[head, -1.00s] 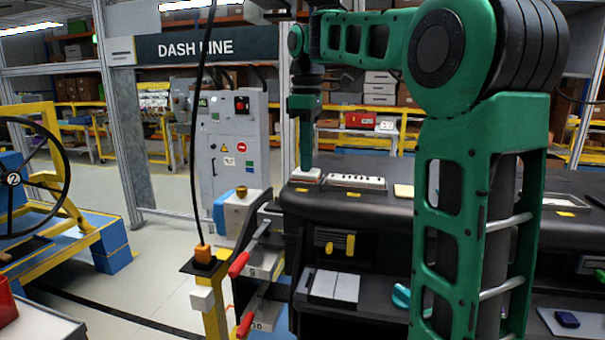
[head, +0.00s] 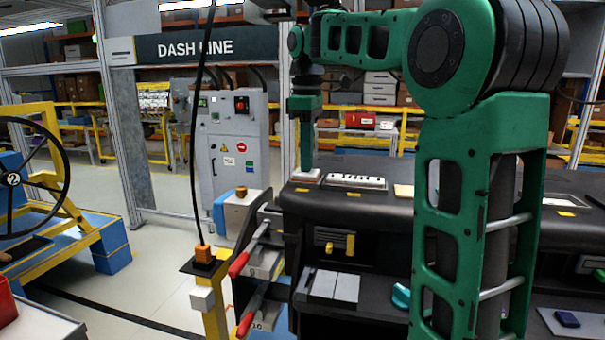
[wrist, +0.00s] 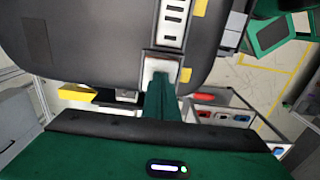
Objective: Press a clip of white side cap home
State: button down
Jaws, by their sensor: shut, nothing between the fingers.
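The white side cap (head: 307,178) sits at the left end of the black dashboard's top (head: 300,200). It also shows in the wrist view (wrist: 158,66), partly covered by my fingers. My gripper (head: 306,166) is green, points straight down and is shut and empty. Its fingertips are on or just over the cap; I cannot tell whether they touch. In the wrist view my gripper (wrist: 160,88) reaches the near edge of the cap. The clips themselves are too small or hidden to make out.
A white slotted vent strip (head: 356,182) lies right of the cap on the dashboard. A fixture with red-handled clamps (head: 238,265) stands at the left end. A cable hangs to an orange plug (head: 203,254). My arm hides part of the dashboard at right.

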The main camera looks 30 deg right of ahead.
jog(key=shift+f, duration=0.1)
notch_tip(320, 180, up, 8)
dwell(1.0)
jog(key=shift+s, duration=0.1)
dwell(0.4)
